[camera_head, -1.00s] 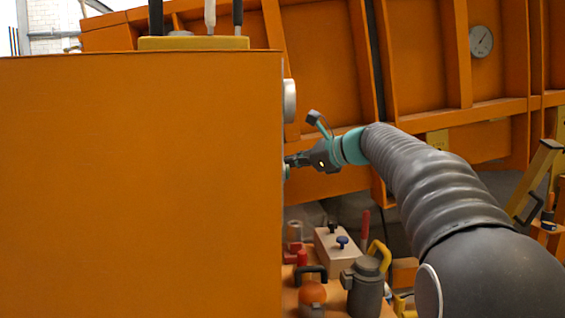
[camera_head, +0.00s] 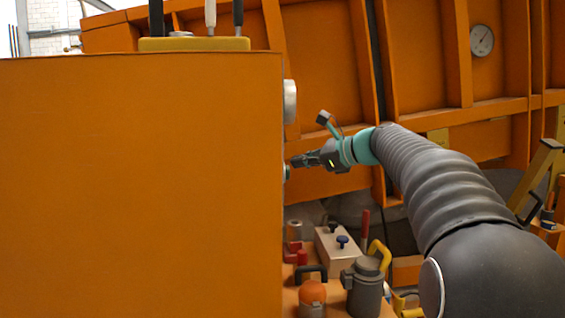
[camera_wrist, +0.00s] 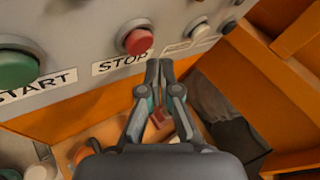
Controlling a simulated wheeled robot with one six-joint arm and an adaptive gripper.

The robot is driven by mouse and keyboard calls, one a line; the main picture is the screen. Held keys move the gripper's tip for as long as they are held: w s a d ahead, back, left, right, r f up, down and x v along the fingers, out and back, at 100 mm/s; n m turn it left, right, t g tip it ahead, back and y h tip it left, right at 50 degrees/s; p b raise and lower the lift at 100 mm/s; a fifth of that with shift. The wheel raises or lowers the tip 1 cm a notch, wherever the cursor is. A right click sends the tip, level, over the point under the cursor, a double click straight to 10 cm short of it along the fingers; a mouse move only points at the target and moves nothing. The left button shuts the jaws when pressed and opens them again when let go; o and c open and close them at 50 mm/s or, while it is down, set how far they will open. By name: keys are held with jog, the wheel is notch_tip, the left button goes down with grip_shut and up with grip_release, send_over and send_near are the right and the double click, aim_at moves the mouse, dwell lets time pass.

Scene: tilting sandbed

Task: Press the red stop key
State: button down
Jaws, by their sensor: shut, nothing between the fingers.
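The red stop key (camera_wrist: 137,38) is a round red button in a grey collar on a grey panel, above a "STOP" label (camera_wrist: 122,60) in the wrist view. My gripper (camera_wrist: 158,64) is shut and empty, its fingertips just below and to the right of the key in that view. No contact with the key shows. In the head view my gripper (camera_head: 294,162) is beside the right edge of the large orange cabinet (camera_head: 140,190). The panel face and the red key are hidden from that side.
A green button (camera_wrist: 16,66) above a "START" label (camera_wrist: 38,86) is left of the stop key. White (camera_wrist: 200,28) and dark buttons are to its right. Below my gripper, a shelf holds a grey jug (camera_head: 364,290) and a box with knobs (camera_head: 338,248).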

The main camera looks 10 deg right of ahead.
jog(key=d, duration=0.4)
jog(key=shift+d, duration=0.3)
dwell(0.6)
jog(key=s+d+f+n+g+h, duration=0.1)
jog(key=s+f+n+g+h, duration=0.2)
jog(key=f, duration=0.6)
jog(key=s+d+f+n+h, duration=0.2)
jog(key=s+f+n, duration=0.35)
jog(key=f, duration=0.25)
jog(key=s+a+f+n+h, duration=0.1)
jog(key=s+f+n+h, duration=0.1)
jog(key=s, duration=0.8)
jog(key=s+a+f+n+g+h, duration=0.1)
jog(key=s+f+n, duration=0.4)
jog(key=s, duration=0.6)
jog(key=s+a+f+n+h, duration=0.2)
jog(key=s+a+f+n, duration=0.1)
jog(key=s, duration=0.7)
jog(key=shift+s+a+f+n+h, duration=0.25)
jog(key=shift+f+n, duration=0.25)
jog(key=shift+n, duration=0.85)
